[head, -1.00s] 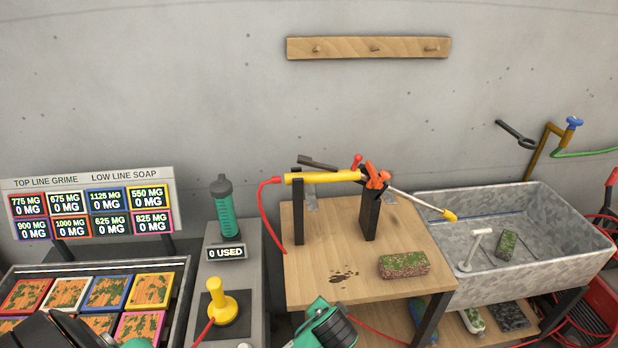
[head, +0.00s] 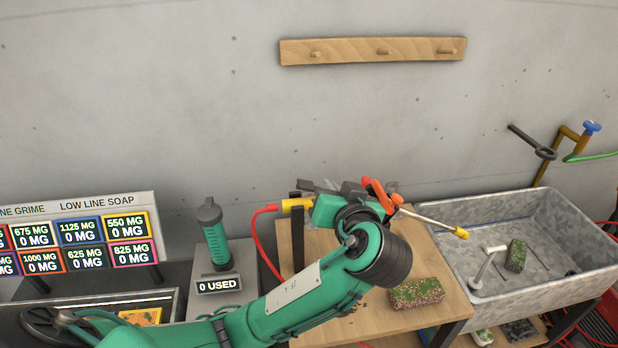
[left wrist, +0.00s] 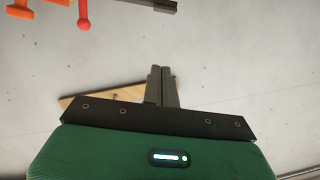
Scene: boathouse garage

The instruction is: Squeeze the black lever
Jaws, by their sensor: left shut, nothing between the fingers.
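The yellow spray lance (head: 293,204) lies in a stand on the wooden bench. Its black lever (head: 304,185) sticks up to the left above it, partly hidden by my left gripper. In the left wrist view the black lever (left wrist: 150,4) crosses the top edge, beside the red knob (left wrist: 84,22) and an orange part (left wrist: 36,14). My left gripper (left wrist: 162,72) is shut with nothing between its fingers, apart from the lever. In the head view my left arm hides most of the lance. My right gripper is not in view.
A stone sink (head: 500,285) stands right of the bench (head: 450,290). A mossy brick (head: 416,293) lies on the bench. A green bottle (head: 215,245) and a number board (head: 95,205) stand at left. A peg rail (head: 370,50) hangs on the wall.

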